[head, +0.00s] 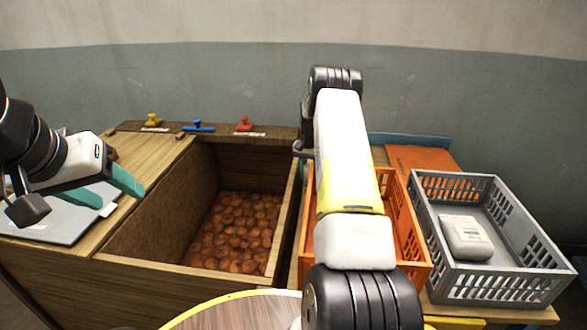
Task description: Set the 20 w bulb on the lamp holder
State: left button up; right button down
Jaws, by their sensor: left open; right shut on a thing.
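I see neither a 20 w bulb nor a lamp holder in the head view. My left gripper (106,189) is at the left, with its two teal fingers apart and nothing seen between them. It is over the left part of the wooden bench, above a pale grey flat panel (60,226). My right arm rises through the middle of the view and covers part of the orange crate. My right gripper is hidden behind this arm, so whatever it may hold does not show.
A wooden bin (150,225) holds many round orange-brown items. Yellow (153,120), blue (198,126) and red (244,124) handled pieces stand on its back ledge. An orange crate (408,225) and a grey crate (500,283) with a white packet (466,236) are at right.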

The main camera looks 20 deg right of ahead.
jog(key=shift+f, duration=0.7)
jog(key=shift+f, duration=0.1)
jog(key=c, duration=1)
grip_release()
